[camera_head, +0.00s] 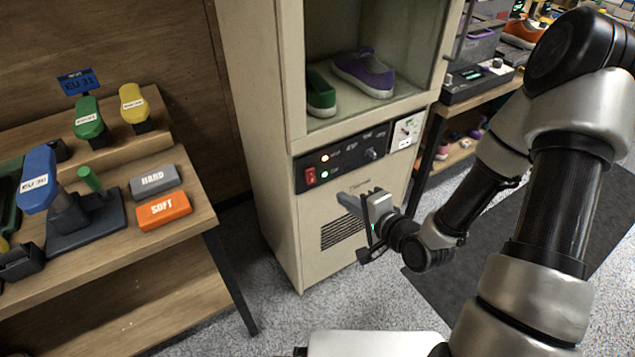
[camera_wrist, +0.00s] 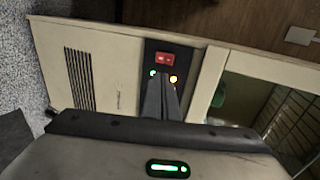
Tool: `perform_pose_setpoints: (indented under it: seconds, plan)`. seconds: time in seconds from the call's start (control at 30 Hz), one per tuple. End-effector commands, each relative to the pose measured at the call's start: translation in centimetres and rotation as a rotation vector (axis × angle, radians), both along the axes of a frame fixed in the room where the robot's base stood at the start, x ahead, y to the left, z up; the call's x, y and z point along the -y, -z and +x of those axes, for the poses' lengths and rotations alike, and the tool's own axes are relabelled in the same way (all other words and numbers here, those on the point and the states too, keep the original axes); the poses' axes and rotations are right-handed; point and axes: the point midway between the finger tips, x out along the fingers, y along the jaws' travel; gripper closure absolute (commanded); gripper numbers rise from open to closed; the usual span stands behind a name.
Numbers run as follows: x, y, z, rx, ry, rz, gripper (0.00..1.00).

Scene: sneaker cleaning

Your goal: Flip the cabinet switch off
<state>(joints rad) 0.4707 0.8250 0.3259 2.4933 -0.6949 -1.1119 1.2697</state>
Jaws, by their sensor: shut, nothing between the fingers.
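The cabinet (camera_head: 270,110) is a tall cream unit with a black control panel (camera_head: 340,160) below its open compartment. A red rocker switch (camera_head: 310,176) sits at the left end of the panel. Small lights glow to the right of the switch. In the wrist view the red switch (camera_wrist: 165,58) is just beyond my fingertips, with a green and an amber light beside it. My gripper (camera_head: 343,197) is shut and empty, in front of the cabinet, below and right of the switch. In the wrist view my closed fingers (camera_wrist: 160,85) point toward the switch and cover part of the panel. I cannot tell whether they touch it.
A green shoe (camera_head: 320,95) and a purple shoe (camera_head: 365,72) stand in the compartment. A wooden bench (camera_head: 190,215) at left holds brushes, a grey block (camera_head: 154,181) and an orange block (camera_head: 164,210). A dark mat (camera_head: 500,250) lies on the floor at right.

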Motion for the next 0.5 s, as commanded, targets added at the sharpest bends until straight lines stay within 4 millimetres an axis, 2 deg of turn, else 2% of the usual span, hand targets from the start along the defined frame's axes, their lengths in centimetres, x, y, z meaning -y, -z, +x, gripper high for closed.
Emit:
perform_pose_setpoints:
  seconds: [0.23,0.5]
  plan:
    - [-0.9,0.8,1.2,0.001,-0.003,0.000,1.00]
    - [-3.9,3.0,5.4,0.002,-0.005,0.000,1.00]
